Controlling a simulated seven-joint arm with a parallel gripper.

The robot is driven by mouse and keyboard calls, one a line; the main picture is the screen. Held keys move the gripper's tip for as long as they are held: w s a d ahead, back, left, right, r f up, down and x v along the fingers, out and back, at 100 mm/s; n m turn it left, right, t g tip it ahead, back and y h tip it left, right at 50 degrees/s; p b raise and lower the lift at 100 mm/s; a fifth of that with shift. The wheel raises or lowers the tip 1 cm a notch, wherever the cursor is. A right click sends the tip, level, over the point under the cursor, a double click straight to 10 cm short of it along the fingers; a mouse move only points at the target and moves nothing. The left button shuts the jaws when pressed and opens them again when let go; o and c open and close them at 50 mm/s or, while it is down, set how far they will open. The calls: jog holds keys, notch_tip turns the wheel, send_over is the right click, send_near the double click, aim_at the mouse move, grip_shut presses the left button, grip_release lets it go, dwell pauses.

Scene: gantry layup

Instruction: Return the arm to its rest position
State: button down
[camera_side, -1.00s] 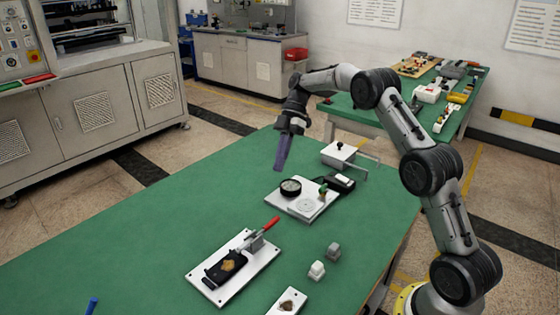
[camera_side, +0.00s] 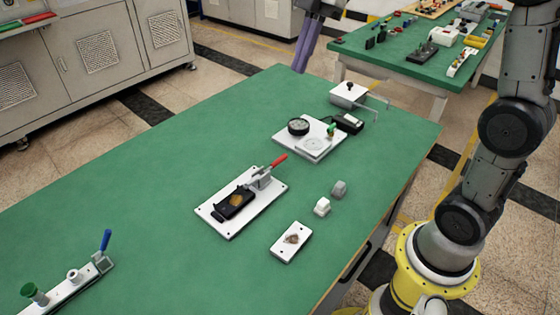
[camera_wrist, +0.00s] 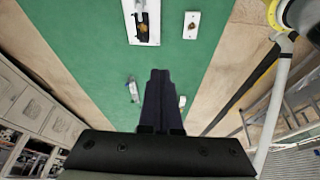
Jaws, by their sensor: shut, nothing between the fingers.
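My gripper (camera_side: 301,68) is at the top of the side view, raised high. Its long purple-blue fingers point down and show against the floor beyond the table's far end. In the wrist view my gripper (camera_wrist: 160,73) has its dark fingers together and empty, with the green table behind them. Most of my upper arm and wrist is outside the side view.
Below, on the green table (camera_side: 130,185), are a white plate with a red-handled clamp (camera_side: 264,178), a plate with a round dial (camera_side: 298,127), a small plate (camera_side: 291,242), two small blocks (camera_side: 322,206) and a blue-handled fixture (camera_side: 104,243). The table's left part is largely clear.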

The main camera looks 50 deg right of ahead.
jog(key=s+a+f+m+t+h, duration=0.15)
jog(key=s+m, duration=0.25)
jog(key=s, duration=0.5)
jog(key=s+f+m+t+h, duration=0.2)
jog(key=s+m, duration=0.3)
jog(key=s, duration=0.4)
notch_tip(320, 180, down, 6)
jog(key=s+d+m+t, duration=0.1)
jog(key=s+d+m, duration=0.1)
jog(key=m, duration=0.6)
jog(key=shift+s+d+h, duration=0.15)
jog(key=shift+d+h, duration=0.15)
jog(key=shift+h, duration=0.15)
